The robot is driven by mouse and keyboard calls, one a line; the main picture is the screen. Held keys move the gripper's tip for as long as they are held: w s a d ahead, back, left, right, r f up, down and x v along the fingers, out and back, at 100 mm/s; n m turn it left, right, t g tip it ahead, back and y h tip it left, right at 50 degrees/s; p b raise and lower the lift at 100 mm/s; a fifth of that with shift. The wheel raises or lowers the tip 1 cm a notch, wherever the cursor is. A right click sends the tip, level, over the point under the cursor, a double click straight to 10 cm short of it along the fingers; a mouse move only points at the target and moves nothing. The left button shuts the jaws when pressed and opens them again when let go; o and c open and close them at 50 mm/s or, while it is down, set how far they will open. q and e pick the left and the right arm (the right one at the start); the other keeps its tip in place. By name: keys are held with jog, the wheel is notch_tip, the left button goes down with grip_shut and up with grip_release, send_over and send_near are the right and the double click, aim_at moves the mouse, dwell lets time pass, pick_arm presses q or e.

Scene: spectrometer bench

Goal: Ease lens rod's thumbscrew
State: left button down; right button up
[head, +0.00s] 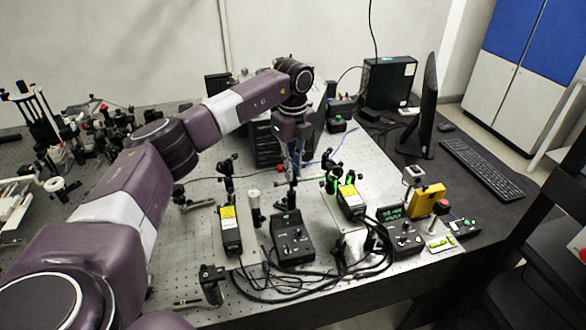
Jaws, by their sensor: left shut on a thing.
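My left gripper (296,160) reaches down over the optical bench from the left arm and is shut at the dark lens rod (292,187), behind the black control box. The thumbscrew is too small and too hidden by the fingers to make out, but the jaws close where the rod's upper part stands. The rod looks upright. My right gripper is not in view.
Close around are a yellow-labelled laser box (231,230), a second one (351,201) and a black control box (292,240). Loose cables (345,272) lie in front. A monitor (430,105) and keyboard (482,168) stand at right.

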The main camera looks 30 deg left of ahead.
pick_arm(q)
jog(key=shift+w+a+r, duration=0.1)
jog(key=shift+w+r, duration=0.05)
jog(key=shift+r, duration=0.1)
jog(key=c, duration=2)
grip_release()
jog(key=shift+c, duration=0.2)
jog(key=shift+o, duration=0.4)
jog(key=shift+f, duration=0.1)
notch_tip(320, 180, up, 12)
